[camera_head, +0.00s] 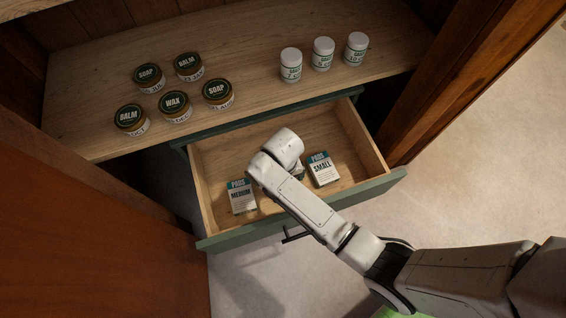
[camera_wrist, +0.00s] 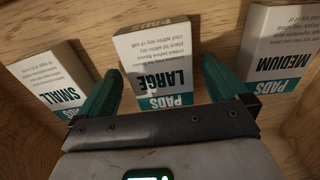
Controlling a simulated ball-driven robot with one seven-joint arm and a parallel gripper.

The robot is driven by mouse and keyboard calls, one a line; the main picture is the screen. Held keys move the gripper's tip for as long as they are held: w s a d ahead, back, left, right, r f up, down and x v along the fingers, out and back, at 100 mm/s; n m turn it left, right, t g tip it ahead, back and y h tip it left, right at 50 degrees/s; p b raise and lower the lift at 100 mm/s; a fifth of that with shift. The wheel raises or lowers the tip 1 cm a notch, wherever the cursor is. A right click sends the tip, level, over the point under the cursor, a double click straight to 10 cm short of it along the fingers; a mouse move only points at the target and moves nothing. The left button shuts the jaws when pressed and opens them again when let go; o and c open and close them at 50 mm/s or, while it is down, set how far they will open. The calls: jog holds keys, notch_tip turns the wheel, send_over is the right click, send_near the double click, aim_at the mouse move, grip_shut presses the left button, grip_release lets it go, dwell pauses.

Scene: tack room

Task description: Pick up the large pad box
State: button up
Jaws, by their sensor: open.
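The large pad box (camera_wrist: 155,62), white with a teal band and the word LARGE, stands in the middle of the wrist view. My gripper (camera_wrist: 162,72) is open, with one teal finger on each side of the box's near end. I cannot tell whether either finger touches it. The small pad box (camera_head: 322,169) is right of my arm in the head view and at the left in the wrist view (camera_wrist: 50,82). The medium pad box (camera_head: 241,196) is left of my arm and at the right in the wrist view (camera_wrist: 281,50).
The boxes are inside an open wooden drawer (camera_head: 377,181) with a green front. Above it, a wooden shelf (camera_head: 245,75) holds several brown jars (camera_head: 176,106) and three white bottles (camera_head: 323,54). A wooden door panel (camera_head: 90,235) stands at the left.

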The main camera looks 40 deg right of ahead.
jog(key=c, duration=1.1)
jog(key=shift+r, duration=0.15)
